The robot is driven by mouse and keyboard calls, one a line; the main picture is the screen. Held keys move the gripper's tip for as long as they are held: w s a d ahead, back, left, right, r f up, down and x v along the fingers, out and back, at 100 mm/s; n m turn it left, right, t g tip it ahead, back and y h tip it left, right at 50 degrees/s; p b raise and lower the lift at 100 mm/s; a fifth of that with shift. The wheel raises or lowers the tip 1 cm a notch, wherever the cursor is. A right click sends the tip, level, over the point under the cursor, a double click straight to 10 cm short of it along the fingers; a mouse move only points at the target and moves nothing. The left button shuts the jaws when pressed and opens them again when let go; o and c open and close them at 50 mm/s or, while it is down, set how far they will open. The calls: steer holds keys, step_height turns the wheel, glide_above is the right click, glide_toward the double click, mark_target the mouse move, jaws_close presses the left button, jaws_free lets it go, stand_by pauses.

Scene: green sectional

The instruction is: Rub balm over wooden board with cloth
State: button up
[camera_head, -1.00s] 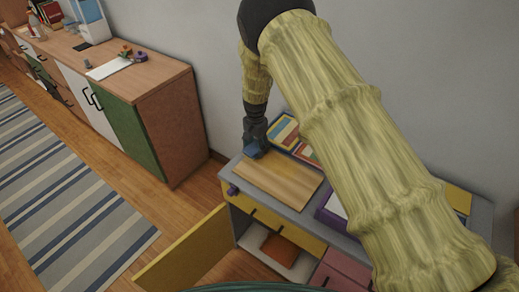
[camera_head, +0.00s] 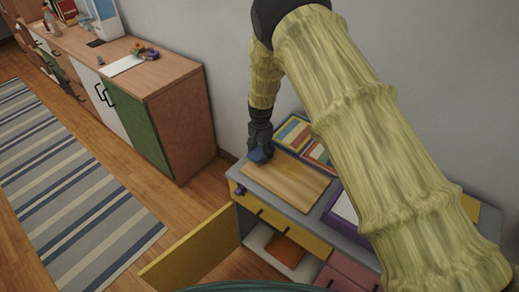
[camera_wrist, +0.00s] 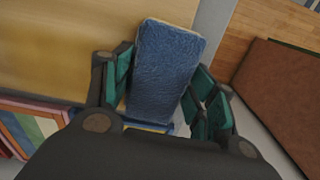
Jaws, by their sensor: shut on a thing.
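The wooden board (camera_head: 292,184) lies flat on the grey top of a low cabinet. It fills the upper left of the wrist view (camera_wrist: 60,45). My gripper (camera_head: 259,148) is at the board's far left corner, pointing down. It is shut on a blue, thick, block-like cloth (camera_wrist: 165,70), which sits between both fingers in the wrist view. The cloth shows small under the gripper in the head view (camera_head: 258,156). It is over the board's edge; whether it touches the wood is hard to tell. No balm can be made out for certain.
A small purple object (camera_head: 240,189) is at the cabinet's left edge. A purple-edged box (camera_head: 345,208) stands to the right. A yellow cabinet door (camera_head: 190,250) hangs open. A brown sideboard (camera_head: 175,90) stands at left.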

mark_target(290, 182)
steer(key=shift+s+d+p, duration=0.35)
steer(key=shift+s+d, duration=0.45)
steer(key=shift+d, duration=0.3)
steer(key=shift+s+d, duration=0.1)
